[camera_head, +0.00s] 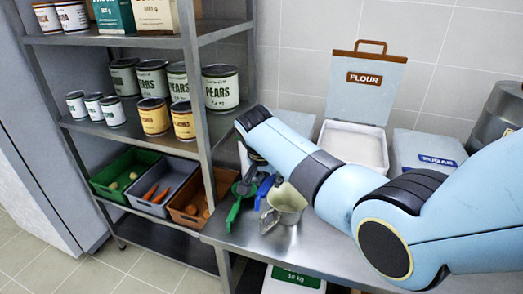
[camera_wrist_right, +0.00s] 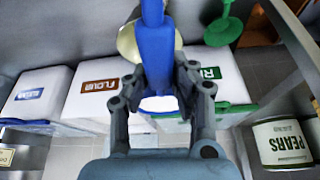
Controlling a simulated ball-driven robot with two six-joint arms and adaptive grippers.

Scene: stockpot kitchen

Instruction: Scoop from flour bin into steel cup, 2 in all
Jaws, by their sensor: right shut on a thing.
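My right gripper (camera_head: 262,168) reaches down over the steel counter, partly hidden by my own arm. In the wrist view my right gripper (camera_wrist_right: 155,75) is shut on the upright blue handle of a scoop (camera_wrist_right: 153,45). The blue scoop (camera_head: 265,188) also shows in the head view, beside the steel cup (camera_head: 290,203). Whether the scoop holds flour cannot be seen. The flour bin (camera_head: 355,143) stands behind the cup, with its labelled lid raised and pale flour inside. In the wrist view the flour bin's label (camera_wrist_right: 100,85) shows at left. My left gripper is out of view.
A green scoop (camera_head: 236,207) is left of the cup, close to the shelf post. A closed bin with a blue label (camera_head: 428,152) stands right of the flour bin. The shelf rack (camera_head: 205,130) with cans and crates borders the left. Bare counter (camera_head: 315,240) lies in front.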

